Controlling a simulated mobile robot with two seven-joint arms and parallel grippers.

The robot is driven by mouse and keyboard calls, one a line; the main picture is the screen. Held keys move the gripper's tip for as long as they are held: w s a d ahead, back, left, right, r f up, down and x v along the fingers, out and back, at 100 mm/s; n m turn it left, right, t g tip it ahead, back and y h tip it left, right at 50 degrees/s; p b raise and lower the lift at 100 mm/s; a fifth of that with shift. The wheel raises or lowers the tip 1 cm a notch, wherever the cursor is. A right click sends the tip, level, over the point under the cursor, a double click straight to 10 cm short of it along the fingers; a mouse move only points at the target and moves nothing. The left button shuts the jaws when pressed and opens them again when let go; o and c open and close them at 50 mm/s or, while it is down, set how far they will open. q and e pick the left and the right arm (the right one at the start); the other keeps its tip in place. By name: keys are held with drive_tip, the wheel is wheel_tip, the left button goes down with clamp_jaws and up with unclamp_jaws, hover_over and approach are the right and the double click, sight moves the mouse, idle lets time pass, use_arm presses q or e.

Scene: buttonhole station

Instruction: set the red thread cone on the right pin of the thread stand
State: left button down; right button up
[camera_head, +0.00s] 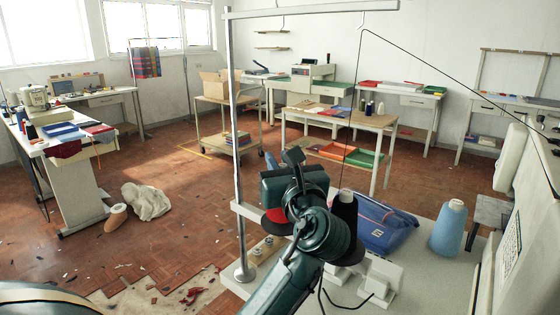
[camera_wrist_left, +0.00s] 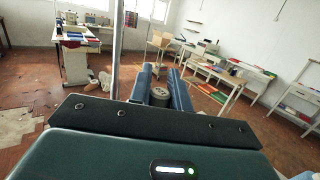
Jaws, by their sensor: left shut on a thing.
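My left gripper (camera_wrist_left: 160,88) is shut on the red thread cone. In the wrist view, the cone's greyish tip (camera_wrist_left: 158,93) shows between the fingers. In the head view, a red part of the cone (camera_head: 277,221) shows below my gripper (camera_head: 281,160); my gripper and wrist hide the rest. The thread stand (camera_head: 237,130) has a tall pale pole, a top bar and wire hooks. A black thread cone (camera_head: 345,213) stands upright over a dark disc, just right of my wrist. My arm covers part of the stand; I cannot make out a free pin. My right gripper is not in view.
A light-blue cone (camera_head: 449,230) stands on the white table (camera_head: 420,285) at the right, near the sewing machine (camera_head: 525,200). A blue pouch (camera_head: 385,224) lies behind the black cone. A black thread runs from the stand's hook toward the machine. White blocks (camera_head: 380,283) stand in front.

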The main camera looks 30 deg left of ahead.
use_arm(q)
drive_tip(key=shift+f, duration=0.4)
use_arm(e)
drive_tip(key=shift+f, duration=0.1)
use_arm(q)
drive_tip(key=c, duration=1.2)
unclamp_jaws()
drive_tip(key=shift+c, duration=0.2)
wheel_tip(320, 180, up, 10)
drive_tip(key=p, duration=0.1)
drive_tip(key=shift+p, duration=0.4)
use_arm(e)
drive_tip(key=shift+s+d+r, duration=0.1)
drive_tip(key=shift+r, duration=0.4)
use_arm(q)
drive_tip(key=shift+s, duration=0.1)
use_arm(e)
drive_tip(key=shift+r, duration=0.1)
